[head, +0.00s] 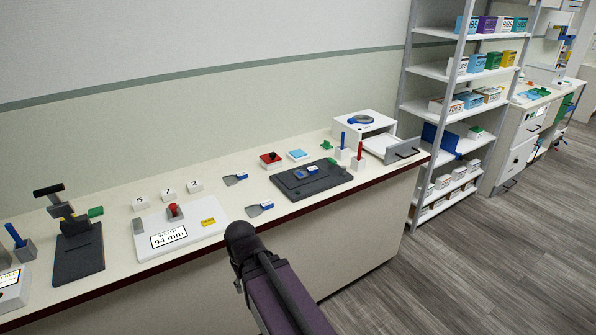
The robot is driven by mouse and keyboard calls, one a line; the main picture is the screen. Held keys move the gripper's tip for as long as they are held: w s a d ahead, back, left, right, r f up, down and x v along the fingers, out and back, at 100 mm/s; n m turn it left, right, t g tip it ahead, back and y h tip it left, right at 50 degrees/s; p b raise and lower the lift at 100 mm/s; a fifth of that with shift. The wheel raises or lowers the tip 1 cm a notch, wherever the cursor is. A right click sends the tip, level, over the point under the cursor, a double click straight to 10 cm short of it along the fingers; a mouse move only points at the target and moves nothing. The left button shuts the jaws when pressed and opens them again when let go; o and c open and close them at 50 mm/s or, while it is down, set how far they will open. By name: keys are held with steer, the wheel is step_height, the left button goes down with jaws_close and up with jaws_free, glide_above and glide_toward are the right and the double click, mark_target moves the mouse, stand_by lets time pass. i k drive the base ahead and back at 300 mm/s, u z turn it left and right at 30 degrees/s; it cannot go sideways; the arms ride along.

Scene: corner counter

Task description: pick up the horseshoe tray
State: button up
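No thing in the head view can be told for certain as the horseshoe tray; at this size its shape is not clear. A dark flat board (337,179) lies on the counter right of the middle, with small dark and blue pieces (312,170) on it whose outlines I cannot make out. My arm rises from the bottom edge in front of the counter, its dark upper joint near the counter's front edge. My gripper does not show.
The long counter (118,238) runs along the wall. It bears a white "94 mm" device (184,222), number blocks, a dark stand (78,255), a red box (271,160) and pen holders. A drawer (403,150) stands open at the right end. Shelves (448,75) stand beyond; floor is clear.

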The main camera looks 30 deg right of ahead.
mark_target(300, 174)
steer(key=z, duration=0.05)
steer(key=i, duration=0.85)
